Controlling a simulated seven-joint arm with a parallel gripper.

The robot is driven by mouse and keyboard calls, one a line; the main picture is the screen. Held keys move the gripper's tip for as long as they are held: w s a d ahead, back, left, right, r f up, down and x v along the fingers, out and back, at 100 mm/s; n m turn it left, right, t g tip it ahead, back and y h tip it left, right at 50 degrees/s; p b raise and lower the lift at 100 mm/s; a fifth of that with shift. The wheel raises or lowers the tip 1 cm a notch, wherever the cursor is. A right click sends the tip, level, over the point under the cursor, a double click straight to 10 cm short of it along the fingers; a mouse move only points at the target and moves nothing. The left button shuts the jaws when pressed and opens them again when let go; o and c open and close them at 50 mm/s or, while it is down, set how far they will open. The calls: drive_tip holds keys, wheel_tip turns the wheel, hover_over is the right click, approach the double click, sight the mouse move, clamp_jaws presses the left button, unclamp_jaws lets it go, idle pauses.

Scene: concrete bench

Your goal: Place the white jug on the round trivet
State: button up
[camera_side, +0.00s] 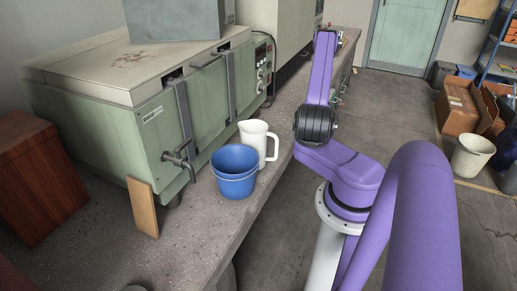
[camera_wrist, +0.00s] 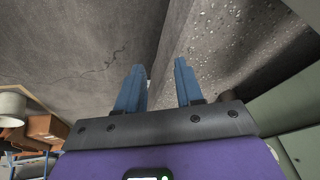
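The white jug (camera_side: 254,140) stands upright on the bench in the side view, with its handle to the right. A blue bucket (camera_side: 235,172) stands just in front of it and hides its lower left part. I cannot make out a round trivet in either view. My gripper (camera_wrist: 160,64) is open and empty in the wrist view, its two blue fingers apart over the bench edge and the floor. The jug does not show in the wrist view. In the side view I cannot make out the fingers.
A green machine (camera_side: 100,135) lines the back of the bench (camera_side: 195,240). A wooden board (camera_side: 143,207) leans against it, and a brown wooden block (camera_side: 38,180) stands at the left. The bench front is mostly bare. A white bin (camera_side: 472,157) and cardboard boxes (camera_side: 458,107) stand on the floor.

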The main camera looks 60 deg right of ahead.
drive_tip(key=w+r+m+g, duration=0.2)
drive_tip(key=w+r+m, duration=0.15)
drive_tip(key=r, duration=0.35)
wheel_tip(320, 180, up, 16)
drive_tip(key=m+g+y, duration=0.1)
drive_tip(key=m+y, duration=0.2)
drive_tip(key=m, duration=0.9)
hover_over(258, 142)
drive_tip(key=shift+n, duration=0.25)
wheel_tip(258, 142, down, 17)
drive_tip(key=shift+d, duration=0.15)
clamp_jaws()
